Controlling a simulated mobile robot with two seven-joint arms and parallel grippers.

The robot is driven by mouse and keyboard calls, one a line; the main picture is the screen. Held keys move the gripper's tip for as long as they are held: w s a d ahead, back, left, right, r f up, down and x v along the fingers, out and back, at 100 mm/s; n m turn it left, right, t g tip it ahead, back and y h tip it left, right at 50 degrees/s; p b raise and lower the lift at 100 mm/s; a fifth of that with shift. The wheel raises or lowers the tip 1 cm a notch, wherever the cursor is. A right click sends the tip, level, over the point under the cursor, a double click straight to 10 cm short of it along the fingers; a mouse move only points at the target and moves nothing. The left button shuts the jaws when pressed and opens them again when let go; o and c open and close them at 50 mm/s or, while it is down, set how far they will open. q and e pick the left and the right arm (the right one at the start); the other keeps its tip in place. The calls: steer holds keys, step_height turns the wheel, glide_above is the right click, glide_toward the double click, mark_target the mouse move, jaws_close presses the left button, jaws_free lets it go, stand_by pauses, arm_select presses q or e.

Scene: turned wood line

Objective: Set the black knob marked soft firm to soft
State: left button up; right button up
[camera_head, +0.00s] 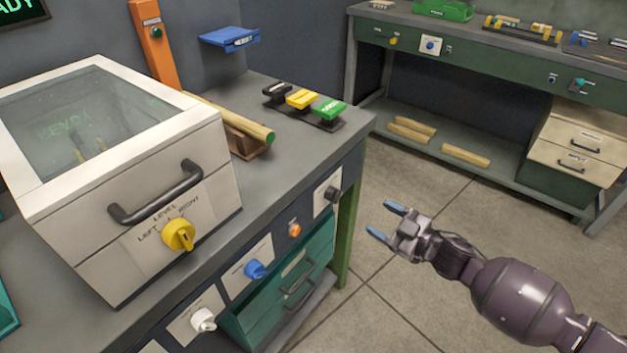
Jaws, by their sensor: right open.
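A black knob (333,193) sits on a small white plate on the front face of the near bench, close to its right corner. The marking on its plate is too small to read, so I cannot tell its setting. My right gripper (383,220) is open and empty. It shows to the right of the knob and a little lower in the picture, apart from it, with its blue-tipped fingers pointing left toward the bench. My left gripper is not in view.
An orange button (294,229), a blue knob (255,269) and a white knob (203,319) line the same bench front. A lidded white box (150,220) with a yellow knob (179,235) stands on top. Green drawers (290,285) lie below. Floor (400,285) around my right gripper is clear.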

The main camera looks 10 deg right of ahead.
mark_target(334, 195)
arm_select(q)
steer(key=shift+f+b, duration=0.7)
steer(key=shift+b, duration=0.2)
arm_select(e)
steer(key=w+a+y, duration=0.1)
steer(key=w+a, duration=0.6)
steer(key=w, duration=0.1)
steer(key=shift+a+r, duration=0.35)
steer(key=shift+a, duration=0.05)
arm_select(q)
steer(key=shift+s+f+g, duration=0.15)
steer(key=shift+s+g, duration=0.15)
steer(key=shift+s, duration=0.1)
arm_select(e)
steer(key=c, duration=0.9)
